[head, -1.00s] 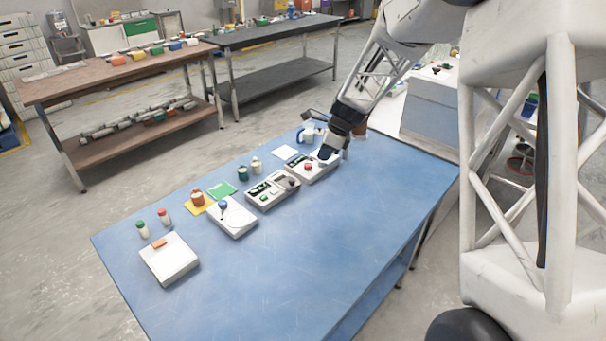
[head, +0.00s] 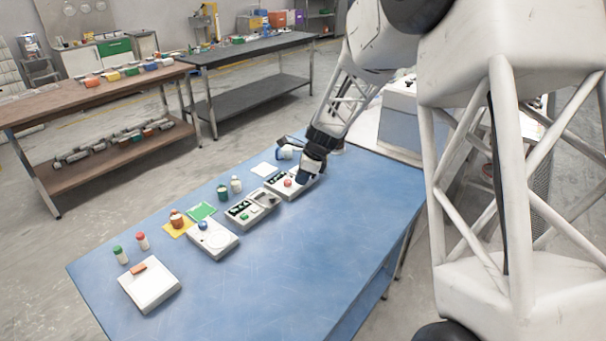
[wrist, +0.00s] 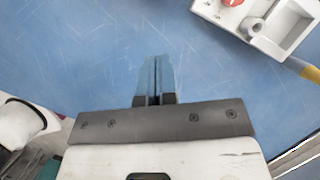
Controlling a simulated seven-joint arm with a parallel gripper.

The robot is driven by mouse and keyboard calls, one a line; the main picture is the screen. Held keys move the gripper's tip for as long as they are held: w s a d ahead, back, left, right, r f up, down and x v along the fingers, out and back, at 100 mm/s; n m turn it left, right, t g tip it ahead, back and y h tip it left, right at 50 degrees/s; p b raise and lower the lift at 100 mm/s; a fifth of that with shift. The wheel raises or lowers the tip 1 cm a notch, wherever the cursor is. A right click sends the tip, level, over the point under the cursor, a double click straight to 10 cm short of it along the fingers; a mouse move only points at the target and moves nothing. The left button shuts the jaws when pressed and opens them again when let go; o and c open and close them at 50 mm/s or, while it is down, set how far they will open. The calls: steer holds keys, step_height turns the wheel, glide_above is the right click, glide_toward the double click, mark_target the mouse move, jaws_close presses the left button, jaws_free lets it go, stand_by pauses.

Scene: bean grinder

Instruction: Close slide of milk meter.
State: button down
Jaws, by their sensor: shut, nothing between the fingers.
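No label is readable, so I cannot tell for sure which unit is the milk meter. The white unit with a red button (head: 279,190) stands at the far end of the blue table, closest to my gripper (head: 303,178). In the wrist view this unit (wrist: 242,28) is at the upper right, with a red knob and an open recess holding a small white cylinder. My gripper (wrist: 156,65) is shut and empty, its blue fingertips over bare table, apart from the unit in that view. In the head view my gripper hides the unit's right end.
The table's front (head: 330,250) is clear.

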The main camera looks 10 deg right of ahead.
mark_target(277, 202)
steer(key=x, duration=0.6)
steer(key=shift+a+f, duration=0.1)
steer(key=shift+f, duration=0.25)
steer(key=shift+w+a+f, duration=0.1)
steer(key=shift+a, duration=0.35)
steer(key=shift+w+a+f, duration=0.1)
steer(key=shift+w+a, duration=0.05)
steer(key=shift+a, duration=0.35)
steer(key=shift+w+a, duration=0.2)
steer(key=shift+a, duration=0.9)
steer(key=shift+w+a, duration=1.35)
steer(key=shift+w, duration=0.05)
